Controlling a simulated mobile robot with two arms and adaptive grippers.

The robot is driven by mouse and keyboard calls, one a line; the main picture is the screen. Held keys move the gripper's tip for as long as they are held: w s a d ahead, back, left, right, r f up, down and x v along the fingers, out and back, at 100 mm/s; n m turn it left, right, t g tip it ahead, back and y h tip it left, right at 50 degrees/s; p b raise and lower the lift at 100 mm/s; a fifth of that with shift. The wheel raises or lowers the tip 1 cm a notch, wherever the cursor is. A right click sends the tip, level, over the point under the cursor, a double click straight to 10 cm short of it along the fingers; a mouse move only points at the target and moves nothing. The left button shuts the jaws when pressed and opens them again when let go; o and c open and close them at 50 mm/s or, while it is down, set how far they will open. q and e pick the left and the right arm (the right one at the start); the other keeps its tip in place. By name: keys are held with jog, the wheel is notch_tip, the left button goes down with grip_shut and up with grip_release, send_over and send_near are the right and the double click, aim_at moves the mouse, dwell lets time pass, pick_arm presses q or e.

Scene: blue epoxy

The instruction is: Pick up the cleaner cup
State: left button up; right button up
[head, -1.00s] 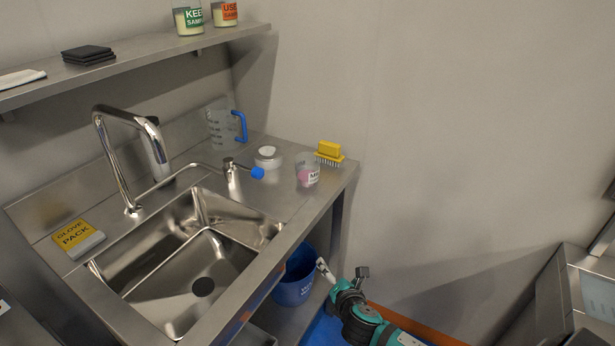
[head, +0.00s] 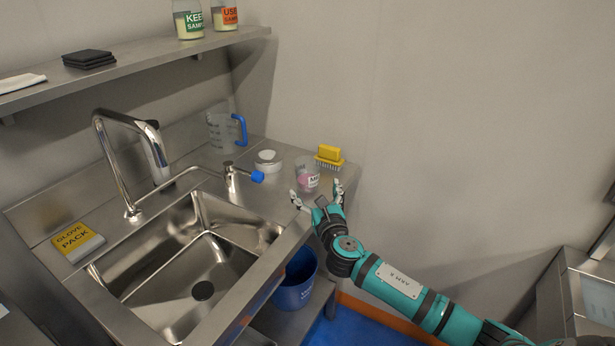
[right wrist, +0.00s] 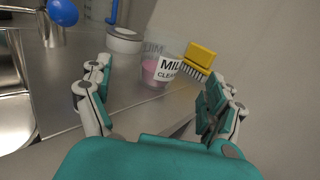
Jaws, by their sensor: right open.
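The cleaner cup (head: 307,176) is a small clear cup with pink contents and a white label. It stands upright near the right end of the steel counter. In the right wrist view the cup (right wrist: 161,66) is ahead, between the fingers, its label partly readable as "MIL… CLEAN…". My right gripper (head: 318,194) is open and empty at the counter's front edge, just short of the cup; it also shows in the right wrist view (right wrist: 160,100). The cup's lower front is close to the fingers in the head view. My left gripper is not in view.
A yellow brush (head: 328,156) stands right behind the cup, and a white-lidded jar (head: 268,160) to its left. A blue-handled jug (head: 222,132), a soap dispenser (head: 231,180) and the sink (head: 190,260) lie further left. A blue bucket (head: 296,282) is below.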

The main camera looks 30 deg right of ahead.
aim_at(311, 179)
jog(key=x, duration=0.7)
jog(key=shift+w+d, duration=0.2)
jog(key=c, duration=1.3)
